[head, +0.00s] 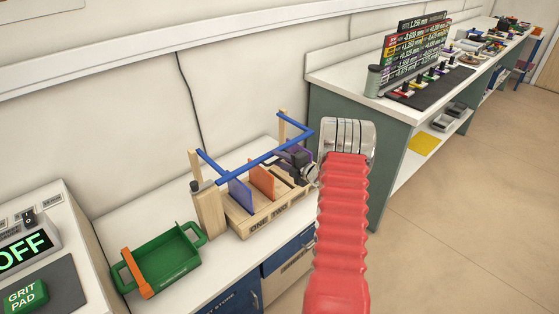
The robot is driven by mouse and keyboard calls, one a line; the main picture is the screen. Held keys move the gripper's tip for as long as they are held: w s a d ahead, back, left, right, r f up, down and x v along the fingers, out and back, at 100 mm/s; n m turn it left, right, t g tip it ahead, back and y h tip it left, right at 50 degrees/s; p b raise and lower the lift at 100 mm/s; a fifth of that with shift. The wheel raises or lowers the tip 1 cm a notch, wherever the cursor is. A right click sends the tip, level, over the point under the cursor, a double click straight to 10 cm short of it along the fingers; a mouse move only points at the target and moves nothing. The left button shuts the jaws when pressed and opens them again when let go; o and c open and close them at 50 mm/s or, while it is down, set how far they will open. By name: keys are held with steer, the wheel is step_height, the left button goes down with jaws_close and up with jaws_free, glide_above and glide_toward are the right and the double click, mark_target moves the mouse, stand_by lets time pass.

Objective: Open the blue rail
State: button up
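The blue rail (262,160) is a long blue bar with a shorter blue arm at each end, reaching back to two upright wooden posts. It spans the front of a wooden rack (262,222) above upright coloured panels: a blue one (240,195), an orange one (262,179) and a partly hidden purple one. My gripper (297,160) is a small dark shape at the rack's right end, just below the rail's right part. Its fingers are too small and partly hidden to tell whether they are open or touch the rail.
A green tray (185,255) with an orange handle stands left of the rack on the white counter. At the far left are a unit reading OFF (22,250) and a green grit pad (28,295). A green-sided bench (350,130) with a colour board stands right. Open floor lies right.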

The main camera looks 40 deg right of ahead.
steer(key=shift+c, duration=0.3)
steer(key=shift+s+f, duration=0.1)
steer(key=c, duration=0.6)
steer(key=shift+f, duration=0.1)
jaws_close()
steer(key=shift+s+a+f, duration=0.1)
steer(key=shift+f, duration=0.05)
steer(key=shift+r+g, duration=0.3)
steer(key=shift+r, duration=0.3)
